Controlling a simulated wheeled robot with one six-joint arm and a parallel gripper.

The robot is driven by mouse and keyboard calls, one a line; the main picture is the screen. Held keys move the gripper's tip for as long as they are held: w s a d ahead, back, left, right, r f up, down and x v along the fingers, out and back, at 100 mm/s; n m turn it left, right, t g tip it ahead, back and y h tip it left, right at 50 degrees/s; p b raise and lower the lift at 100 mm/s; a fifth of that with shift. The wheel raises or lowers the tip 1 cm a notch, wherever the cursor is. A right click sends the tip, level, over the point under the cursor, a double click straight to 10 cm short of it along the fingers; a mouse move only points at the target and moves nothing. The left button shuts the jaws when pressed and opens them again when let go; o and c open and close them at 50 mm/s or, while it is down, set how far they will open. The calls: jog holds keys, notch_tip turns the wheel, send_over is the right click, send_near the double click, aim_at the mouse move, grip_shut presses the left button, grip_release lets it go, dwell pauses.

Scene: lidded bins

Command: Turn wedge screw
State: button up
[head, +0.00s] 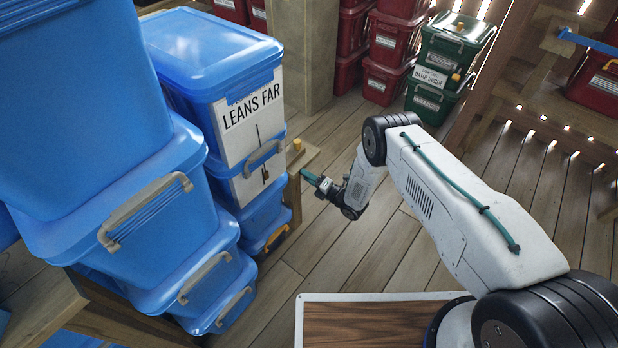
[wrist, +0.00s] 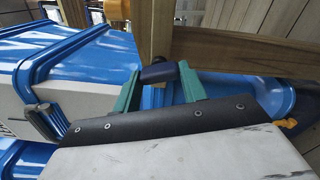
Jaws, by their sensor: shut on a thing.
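My gripper (head: 310,177) is beside a wooden post under the blue bin stack, its teal fingers pointing left. In the wrist view my gripper (wrist: 159,76) has its two green fingers on either side of a dark knob (wrist: 158,73) and is shut on it. The knob sits against a wooden beam (wrist: 157,30) and looks like the wedge screw's head, though its shaft is hidden. In the head view the knob cannot be made out. A yellow knob (head: 297,145) stands on top of the wooden post; it also shows in the wrist view (wrist: 117,9).
Blue lidded bins (head: 205,60) stand stacked close at the left, one with a "LEANS FAR" sign (head: 250,115). Green bins (head: 448,60) and red bins (head: 390,75) stand at the back. The plank floor (head: 385,255) right of my gripper is clear.

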jog(key=shift+n, duration=0.3)
jog(key=o, duration=1)
jog(key=shift+v, duration=3.95)
